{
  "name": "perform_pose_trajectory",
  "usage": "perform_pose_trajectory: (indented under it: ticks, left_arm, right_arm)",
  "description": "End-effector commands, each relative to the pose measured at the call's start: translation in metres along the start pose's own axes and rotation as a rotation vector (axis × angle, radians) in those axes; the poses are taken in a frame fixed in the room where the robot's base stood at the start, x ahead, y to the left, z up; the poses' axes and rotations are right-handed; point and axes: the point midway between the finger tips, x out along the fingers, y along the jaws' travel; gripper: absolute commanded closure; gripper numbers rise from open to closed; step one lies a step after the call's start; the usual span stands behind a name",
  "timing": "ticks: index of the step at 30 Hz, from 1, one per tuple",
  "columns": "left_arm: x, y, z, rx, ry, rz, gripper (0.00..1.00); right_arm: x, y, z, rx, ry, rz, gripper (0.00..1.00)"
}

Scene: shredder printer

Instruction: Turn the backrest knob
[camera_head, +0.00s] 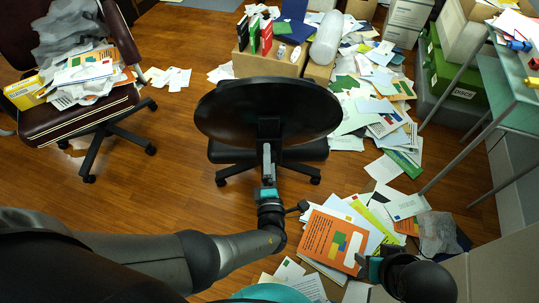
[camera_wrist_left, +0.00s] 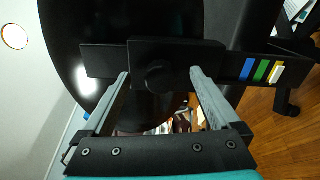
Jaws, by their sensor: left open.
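A black office chair (camera_head: 228,112) stands in the middle of the head view with the rear of its round backrest towards me. In the left wrist view the backrest (camera_wrist_left: 75,40) fills the upper part, with a dark bracket across it. A round black knob (camera_wrist_left: 160,78) is on this bracket. My left gripper (camera_head: 267,150) reaches to the bracket behind the backrest. Its fingers (camera_wrist_left: 160,85) are open, one on each side of the knob, with gaps visible. My right gripper (camera_head: 364,264) is low right above papers; its jaw state is unclear.
Loose papers and folders (camera_head: 385,110) cover the floor at right. An orange booklet (camera_head: 330,240) lies near my right gripper. A cardboard box (camera_head: 262,64) stands behind the chair, a glass table (camera_head: 510,85) at right. A second chair (camera_head: 70,115) holds papers at left.

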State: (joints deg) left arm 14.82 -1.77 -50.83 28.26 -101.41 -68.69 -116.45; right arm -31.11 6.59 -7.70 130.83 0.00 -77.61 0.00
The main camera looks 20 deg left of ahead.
Motion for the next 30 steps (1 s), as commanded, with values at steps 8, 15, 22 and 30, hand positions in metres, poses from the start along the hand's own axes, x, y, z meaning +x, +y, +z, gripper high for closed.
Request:
perform_pose_trajectory:
  ticks: [8, 15, 22, 30]
  left_arm:
    - [-0.024, 0.000, 0.001, -0.001, -0.001, -0.003, 0.04]
    - [-0.043, 0.000, 0.001, -0.001, -0.001, -0.003, 0.04]
    - [-0.054, 0.000, 0.001, -0.001, -0.001, -0.001, 0.04]
    - [-0.054, 0.000, 0.000, -0.001, -0.001, -0.001, 0.04]
  right_arm:
    - [-0.007, 0.000, -0.003, 0.000, 0.000, 0.000, 0.50]
    - [-0.012, 0.000, -0.005, 0.000, 0.000, 0.000, 0.50]
    - [-0.014, 0.000, -0.005, 0.000, 0.000, 0.000, 0.50]
    - [-0.013, 0.000, -0.005, 0.000, 0.000, 0.000, 0.50]
